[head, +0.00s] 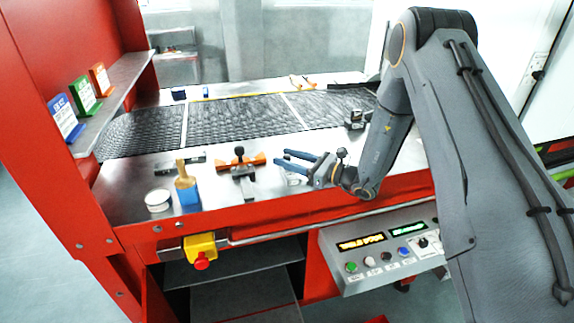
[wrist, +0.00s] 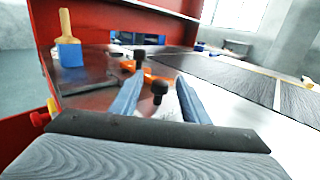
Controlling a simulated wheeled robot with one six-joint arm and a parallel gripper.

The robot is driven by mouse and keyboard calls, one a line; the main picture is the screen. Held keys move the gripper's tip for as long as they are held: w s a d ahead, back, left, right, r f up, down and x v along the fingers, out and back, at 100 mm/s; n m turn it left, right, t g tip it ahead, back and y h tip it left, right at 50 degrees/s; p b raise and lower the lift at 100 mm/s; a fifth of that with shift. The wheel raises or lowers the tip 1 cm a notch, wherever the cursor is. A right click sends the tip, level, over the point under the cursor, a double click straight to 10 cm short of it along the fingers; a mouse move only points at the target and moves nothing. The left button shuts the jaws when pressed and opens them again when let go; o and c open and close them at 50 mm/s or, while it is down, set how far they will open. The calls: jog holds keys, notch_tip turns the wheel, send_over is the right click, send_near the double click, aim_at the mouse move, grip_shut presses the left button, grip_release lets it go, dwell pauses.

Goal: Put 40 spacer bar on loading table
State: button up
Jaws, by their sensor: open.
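My gripper (head: 280,160) is over the front strip of the metal table (head: 115,192), its blue fingers pointing left. It also shows in the wrist view (wrist: 158,78), with the fingers apart and nothing held between them. Blue (head: 65,118), green (head: 84,94) and orange (head: 100,78) labelled blocks stand on the shelf at left. Their print is too small to read, so I cannot tell which thing is the 40 spacer bar. An orange clamp-like tool (head: 252,160) with a black knob lies left of my fingertips. In the wrist view, a black knob (wrist: 159,88) shows between the fingers.
A blue holder (head: 188,197) with a yellow-handled brush and white round discs (head: 158,200) stand at front left. The dark mesh belt (head: 245,118) runs behind. A yellow box with a red button (head: 201,248) and a control panel (head: 380,255) are on the front.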

jog(key=shift+w+a, duration=0.15)
jog(key=shift+a, duration=0.05)
grip_shut()
jog(key=shift+r, duration=0.15)
